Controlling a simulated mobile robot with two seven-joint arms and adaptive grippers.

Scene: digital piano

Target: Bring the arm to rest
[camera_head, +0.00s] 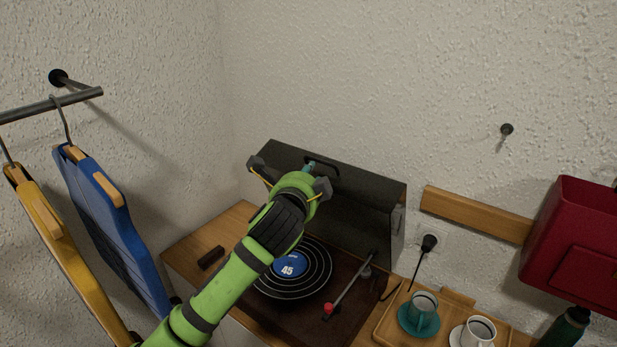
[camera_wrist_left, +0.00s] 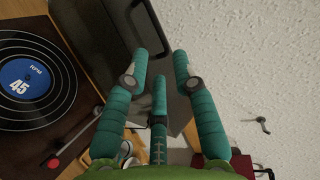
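My left arm (camera_head: 240,265) is green and reaches up across the turntable, its hand in front of the raised dark lid (camera_head: 375,225). The left gripper (camera_head: 305,172) is close to the dark handle near the lid's top edge; contact cannot be told. In the left wrist view, the teal fingers of the left gripper (camera_wrist_left: 165,68) are spread with a gap and nothing between them. The lid (camera_wrist_left: 105,35) shows behind them. My right gripper is in neither view.
The record with a blue label (camera_head: 290,264) lies on the turntable below my arm. A tonearm (camera_head: 350,285) is beside it. A wooden tray (camera_head: 388,325) with cups is at lower right, a red bag (camera_head: 575,245) beyond. Blue (camera_head: 110,225) and yellow (camera_head: 60,250) hanging items are left.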

